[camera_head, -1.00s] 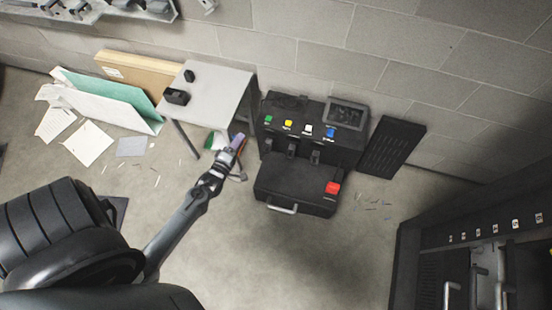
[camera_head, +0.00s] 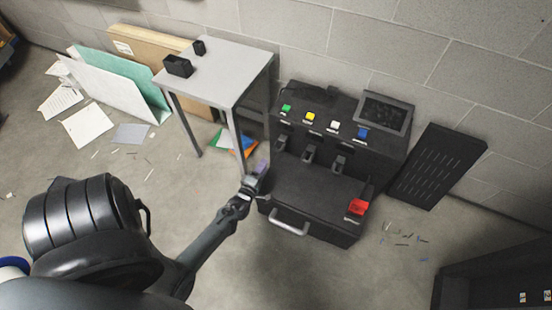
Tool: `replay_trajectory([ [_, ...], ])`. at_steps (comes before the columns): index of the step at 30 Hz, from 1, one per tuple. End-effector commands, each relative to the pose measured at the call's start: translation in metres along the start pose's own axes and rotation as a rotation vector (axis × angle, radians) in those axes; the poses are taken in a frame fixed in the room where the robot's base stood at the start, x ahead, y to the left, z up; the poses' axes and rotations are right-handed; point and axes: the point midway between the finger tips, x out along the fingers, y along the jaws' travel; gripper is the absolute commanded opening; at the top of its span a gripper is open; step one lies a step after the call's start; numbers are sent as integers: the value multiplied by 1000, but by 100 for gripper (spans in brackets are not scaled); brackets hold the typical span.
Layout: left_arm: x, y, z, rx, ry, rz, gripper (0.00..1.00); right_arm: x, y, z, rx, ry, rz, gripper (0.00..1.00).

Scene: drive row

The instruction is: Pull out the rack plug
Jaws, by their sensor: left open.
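A black equipment unit (camera_head: 303,196) stands on the floor against the block wall. It has green, yellow, white and blue blocks (camera_head: 310,116) along its upper ledge. Below them are several dark upright plug-like parts (camera_head: 308,155). A red block (camera_head: 358,207) sits at its front right corner, and a pale handle (camera_head: 289,224) is on its front. I cannot tell which part is the rack plug. My left gripper (camera_head: 260,168) is open, at the unit's left edge as seen from above, with nothing visible in it. My right gripper is out of view.
A grey table (camera_head: 225,65) with two small black boxes stands left of the unit. A slotted black panel (camera_head: 437,167) leans on the wall at right. Dark cabinet (camera_head: 500,275) at lower right.

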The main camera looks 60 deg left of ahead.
Motion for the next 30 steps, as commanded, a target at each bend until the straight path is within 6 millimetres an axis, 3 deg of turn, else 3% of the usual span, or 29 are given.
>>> replay_trajectory([
  [1, 2, -8, 2, -2, 0, 3, 41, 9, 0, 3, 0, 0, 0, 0],
  [8, 16, -11, 4, -5, -1, 10, 41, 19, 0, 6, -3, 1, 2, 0],
  [21, 84, -12, 4, -4, -1, 10, 41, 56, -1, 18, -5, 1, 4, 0],
  [30, 110, -10, 4, -5, -1, 8, 41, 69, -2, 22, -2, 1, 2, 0],
])
